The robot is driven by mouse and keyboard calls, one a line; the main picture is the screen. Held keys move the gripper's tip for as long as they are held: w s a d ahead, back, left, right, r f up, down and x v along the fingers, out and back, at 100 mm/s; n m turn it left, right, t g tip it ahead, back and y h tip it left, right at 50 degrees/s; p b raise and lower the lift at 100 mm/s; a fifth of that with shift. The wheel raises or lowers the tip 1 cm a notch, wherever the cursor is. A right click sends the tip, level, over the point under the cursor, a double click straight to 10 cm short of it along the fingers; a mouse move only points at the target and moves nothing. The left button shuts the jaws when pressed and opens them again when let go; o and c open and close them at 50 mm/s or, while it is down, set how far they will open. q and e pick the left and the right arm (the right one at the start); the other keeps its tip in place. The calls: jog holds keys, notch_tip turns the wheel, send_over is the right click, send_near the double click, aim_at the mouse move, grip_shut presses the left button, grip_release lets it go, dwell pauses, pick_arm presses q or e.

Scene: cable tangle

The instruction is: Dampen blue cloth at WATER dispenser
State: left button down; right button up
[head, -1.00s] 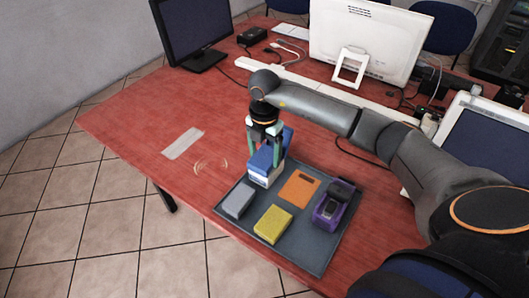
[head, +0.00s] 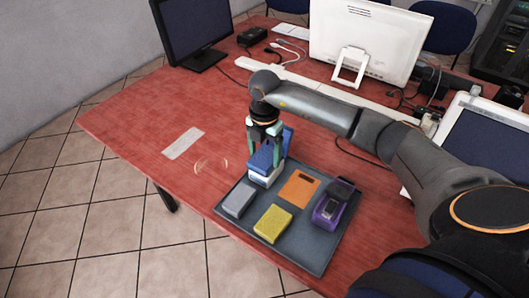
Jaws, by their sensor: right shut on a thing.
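My right gripper (head: 265,152) points down at the back left of the dark tray (head: 228,211). It is shut on the blue cloth (head: 264,158), a small block-like piece. The blue cloth is right at the top of a white block-like thing (head: 262,181), perhaps the WATER dispenser. No label can be read, and I cannot tell whether cloth and white thing touch. Another blue part (head: 288,137) shows behind the gripper, partly hidden. My left gripper is not in view.
The tray also holds a grey block (head: 238,200), a yellow block (head: 273,223), an orange flat piece (head: 299,188) and a purple-and-black device (head: 332,207). A pale strip (head: 183,143) lies on the red table (head: 135,125). Monitors and cables fill the back; the table's left is mostly clear.

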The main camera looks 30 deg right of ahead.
aim_at(264, 156)
jog(key=shift+r+p, duration=2.85)
jog(key=shift+r, duration=0.65)
jog(key=n, duration=0.2)
jog(key=a+r+n, duration=0.1)
jog(key=n, duration=0.1)
jog(key=shift+s+a, duration=0.1)
jog(key=shift+s, duration=0.1)
jog(key=s+a+r+m, duration=0.4)
jog(key=s+m, duration=0.1)
jog(key=m, duration=0.8)
jog(key=s+a+r+m, duration=0.3)
jog(key=s+a+m, duration=0.1)
jog(key=m, duration=0.9)
jog(key=shift+s+a+r+m, duration=0.3)
jog(key=shift+s+r+m, duration=0.1)
jog(key=shift+s, duration=0.1)
